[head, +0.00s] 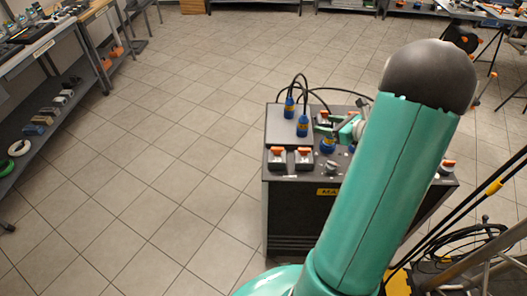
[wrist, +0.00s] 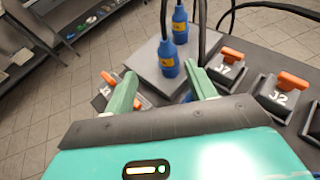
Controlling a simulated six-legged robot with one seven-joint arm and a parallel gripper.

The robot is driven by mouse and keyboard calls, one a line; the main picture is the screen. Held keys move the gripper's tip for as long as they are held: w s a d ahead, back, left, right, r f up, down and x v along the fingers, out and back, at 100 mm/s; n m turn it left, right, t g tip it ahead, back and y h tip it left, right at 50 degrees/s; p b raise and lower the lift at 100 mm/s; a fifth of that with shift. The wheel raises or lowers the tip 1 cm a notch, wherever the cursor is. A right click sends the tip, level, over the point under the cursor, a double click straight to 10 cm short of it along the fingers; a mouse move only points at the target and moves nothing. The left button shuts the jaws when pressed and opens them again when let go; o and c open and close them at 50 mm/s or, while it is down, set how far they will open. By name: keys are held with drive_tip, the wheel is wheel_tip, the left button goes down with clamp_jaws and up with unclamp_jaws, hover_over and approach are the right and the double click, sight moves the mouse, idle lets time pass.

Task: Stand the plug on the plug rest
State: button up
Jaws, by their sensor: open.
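Two blue plugs with black cables stand upright on a raised grey block (head: 281,134) on top of a dark cabinet. The nearer plug (head: 303,126) also shows in the wrist view (wrist: 168,58), beyond the gap between my fingertips. The farther plug (head: 289,106) is behind it (wrist: 180,20). A third blue connector (head: 327,146) is on the cabinet top, mostly hidden by my right finger in the wrist view. My gripper (wrist: 158,78) is open, with nothing visible between its fingers. I cannot tell which part is the plug rest.
Several orange-handled units marked with J labels, such as J7 (wrist: 228,66) and J2 (wrist: 284,92), stand around the cabinet top (head: 275,176). Cables loop behind the plugs. Tiled floor (head: 160,170) is clear at left. A workbench with shelves (head: 50,90) stands at far left.

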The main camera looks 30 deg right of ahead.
drive_tip(key=a+r+n+g+y, duration=0.2)
drive_tip(key=a+r+n+g, duration=0.25)
drive_tip(key=a+n, duration=0.65)
drive_tip(key=a+r+n+g+y, duration=0.1)
drive_tip(key=a+r+n+g, duration=0.3)
drive_tip(key=a, duration=1.2)
drive_tip(key=s+a+r+n+h, duration=0.5)
drive_tip(key=s+a+n, duration=0.6)
drive_tip(key=n, duration=0.7)
wheel_tip(320, 180, up, 2)
drive_tip(key=shift+s+r+t+h, duration=0.1)
drive_tip(key=shift+s+t+h, duration=0.35)
drive_tip(key=shift+s, duration=0.4)
